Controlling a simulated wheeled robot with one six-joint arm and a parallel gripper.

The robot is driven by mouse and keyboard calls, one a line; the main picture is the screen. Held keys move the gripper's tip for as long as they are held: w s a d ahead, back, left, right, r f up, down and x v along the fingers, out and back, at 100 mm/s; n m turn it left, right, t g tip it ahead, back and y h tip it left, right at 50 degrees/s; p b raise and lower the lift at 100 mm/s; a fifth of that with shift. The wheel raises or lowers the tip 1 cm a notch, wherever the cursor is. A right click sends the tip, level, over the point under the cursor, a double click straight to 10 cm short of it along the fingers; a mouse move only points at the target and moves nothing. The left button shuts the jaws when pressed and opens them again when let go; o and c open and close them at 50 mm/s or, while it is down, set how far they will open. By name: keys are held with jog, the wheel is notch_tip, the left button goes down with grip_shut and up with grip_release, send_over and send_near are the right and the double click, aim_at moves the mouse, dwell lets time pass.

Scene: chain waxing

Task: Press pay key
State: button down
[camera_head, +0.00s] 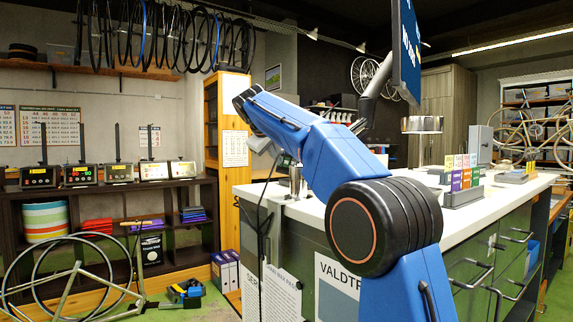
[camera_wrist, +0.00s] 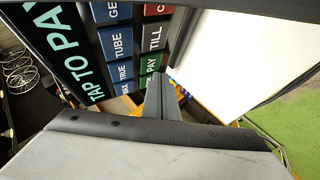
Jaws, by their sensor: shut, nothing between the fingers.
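In the wrist view, a panel of labelled keys stands at the top, beside a black strip reading TAP TO PAY (camera_wrist: 92,82). The green PAY key (camera_wrist: 151,65) is at the near end of the panel, partly covered by my gripper. My gripper (camera_wrist: 160,78) is shut and empty, its tips over the lower edge of the PAY key. I cannot tell whether they touch it. In the head view I cannot make out the keys.
A white sheet-like surface (camera_wrist: 235,50) lies right of the keys in the wrist view. In the head view, a white counter (camera_head: 470,212) holds coloured label blocks (camera_head: 461,172) and a grey box (camera_head: 480,143). A dark shelf (camera_head: 110,205) stands at left, with wheel rims before it.

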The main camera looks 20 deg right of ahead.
jog(key=shift+s+a+r, duration=0.15)
jog(key=shift+a+r, duration=0.05)
jog(key=shift+a, duration=0.6)
jog(key=shift+s+a+r, duration=0.15)
jog(key=shift+a+r, duration=0.1)
jog(key=shift+a, duration=0.5)
jog(key=shift+s+a+r, duration=0.15)
jog(key=shift+a+r, duration=0.05)
jog(key=shift+a, duration=0.6)
